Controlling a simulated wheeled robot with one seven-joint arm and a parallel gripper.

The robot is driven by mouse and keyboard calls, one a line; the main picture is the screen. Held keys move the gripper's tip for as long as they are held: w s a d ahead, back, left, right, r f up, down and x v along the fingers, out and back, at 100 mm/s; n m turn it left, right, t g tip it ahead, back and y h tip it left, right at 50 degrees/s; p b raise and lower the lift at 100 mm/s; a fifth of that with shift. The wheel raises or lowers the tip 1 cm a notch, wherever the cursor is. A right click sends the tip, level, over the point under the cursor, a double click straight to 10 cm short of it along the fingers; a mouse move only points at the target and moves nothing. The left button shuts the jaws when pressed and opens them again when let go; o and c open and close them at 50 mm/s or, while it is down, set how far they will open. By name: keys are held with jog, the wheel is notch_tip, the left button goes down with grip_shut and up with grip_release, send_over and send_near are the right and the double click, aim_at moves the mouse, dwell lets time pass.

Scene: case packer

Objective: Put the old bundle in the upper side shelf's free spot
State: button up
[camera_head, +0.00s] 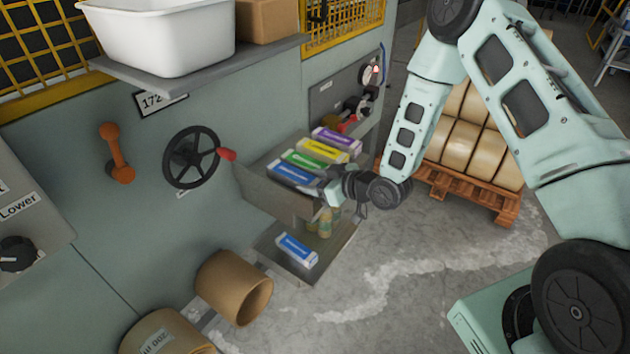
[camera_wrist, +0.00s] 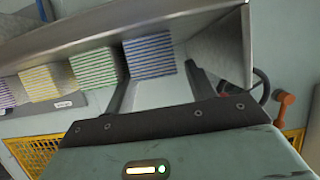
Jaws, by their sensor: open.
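A slanted metal tray (camera_head: 270,195) on the machine's side holds a row of bundles: purple (camera_head: 337,139), yellow (camera_head: 325,150), green (camera_head: 312,162) and blue (camera_head: 297,174). Another blue bundle (camera_head: 296,249) lies on the lower metal shelf (camera_head: 318,264). I cannot tell which bundle is the old one. My gripper (camera_head: 326,186) is at the tray's near end, beside the blue bundle. In the wrist view my gripper (camera_wrist: 160,85) is open, its fingers pointing at the striped end of the blue bundle (camera_wrist: 150,56). I cannot tell if they touch it.
A grey shelf (camera_head: 200,72) above carries a white tub (camera_head: 160,35) and a cardboard box (camera_head: 266,20). A handwheel (camera_head: 190,157) and an orange lever (camera_head: 116,153) stick out from the machine. Cardboard rolls (camera_head: 235,287) lie below. A loaded pallet (camera_head: 452,187) stands behind my arm.

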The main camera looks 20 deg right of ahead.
jog(key=shift+s+d+f, duration=0.15)
jog(key=shift+d+f, duration=0.25)
jog(key=shift+r+p, duration=0.7)
jog(key=shift+p, duration=0.2)
jog(key=b+v, duration=0.4)
jog(key=v, duration=0.7)
jog(key=s+a+r+n+g+h, duration=0.1)
jog(key=s+a+r+g+h, duration=0.4)
jog(key=a, duration=0.3)
jog(key=s+a+r+g+h, duration=0.1)
jog(key=s+a+r+g, duration=0.1)
jog(key=s, duration=0.8)
jog(key=s+a+r+g+h, duration=0.1)
jog(key=s+r+g, duration=0.3)
jog(key=s, duration=0.6)
jog(key=shift+a+r, duration=0.5)
jog(key=shift+a, duration=0.35)
